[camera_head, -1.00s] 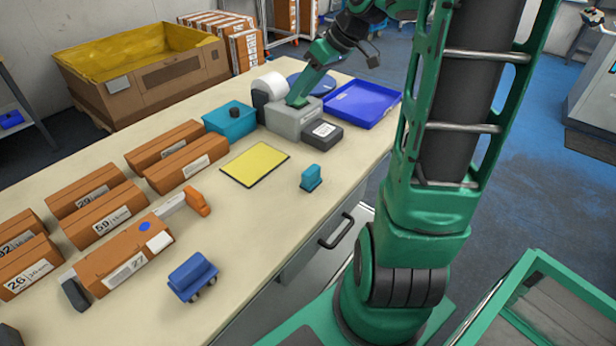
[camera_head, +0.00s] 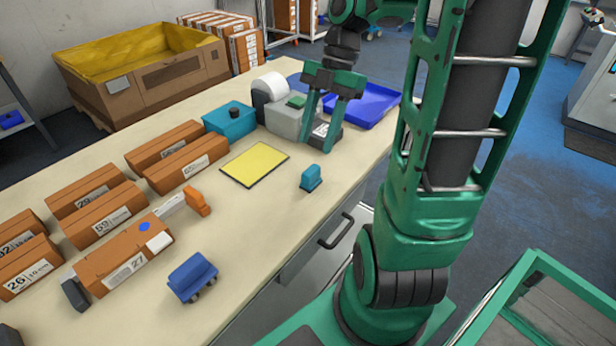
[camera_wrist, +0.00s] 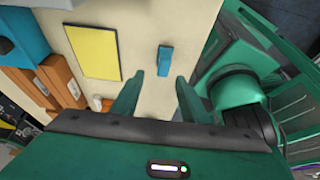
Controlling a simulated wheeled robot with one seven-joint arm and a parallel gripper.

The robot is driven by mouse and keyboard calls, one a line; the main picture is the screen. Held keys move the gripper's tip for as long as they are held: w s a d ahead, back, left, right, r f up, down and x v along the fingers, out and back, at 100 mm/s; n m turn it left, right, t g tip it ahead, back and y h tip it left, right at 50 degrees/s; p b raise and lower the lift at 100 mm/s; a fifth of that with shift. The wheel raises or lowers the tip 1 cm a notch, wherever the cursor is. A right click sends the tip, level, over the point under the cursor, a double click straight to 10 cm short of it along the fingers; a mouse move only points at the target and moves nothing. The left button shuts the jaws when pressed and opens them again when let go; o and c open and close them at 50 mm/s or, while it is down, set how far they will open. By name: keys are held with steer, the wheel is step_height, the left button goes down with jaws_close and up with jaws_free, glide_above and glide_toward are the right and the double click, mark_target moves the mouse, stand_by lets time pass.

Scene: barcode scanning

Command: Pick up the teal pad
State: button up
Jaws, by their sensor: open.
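A small upright teal block (camera_head: 311,178), which I take as the teal pad, stands on the table near its front edge. It also shows in the wrist view (camera_wrist: 165,60), ahead of the fingertips and roughly between their lines. My gripper (camera_head: 318,136) is above the table behind the teal block, fingers pointing down, open and empty. In the wrist view my gripper (camera_wrist: 158,88) has its two fingers spread apart, with bare table between them. The gripper is not touching the block.
A yellow mat (camera_head: 255,165) lies left of the block. A teal bin (camera_head: 230,121), grey printer (camera_head: 284,120) with a green piece (camera_head: 296,101) on top, and blue tray (camera_head: 375,105) stand behind.

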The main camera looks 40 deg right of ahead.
mark_target(311, 169)
steer(key=x, duration=0.3)
steer(key=shift+f, duration=0.1)
steer(key=shift+s+x, duration=0.15)
steer(key=shift+x, duration=1.25)
steer(key=shift+s+x, duration=0.1)
steer(key=shift+x, duration=1.25)
steer(key=shift+d, duration=0.15)
steer(key=c, duration=1)
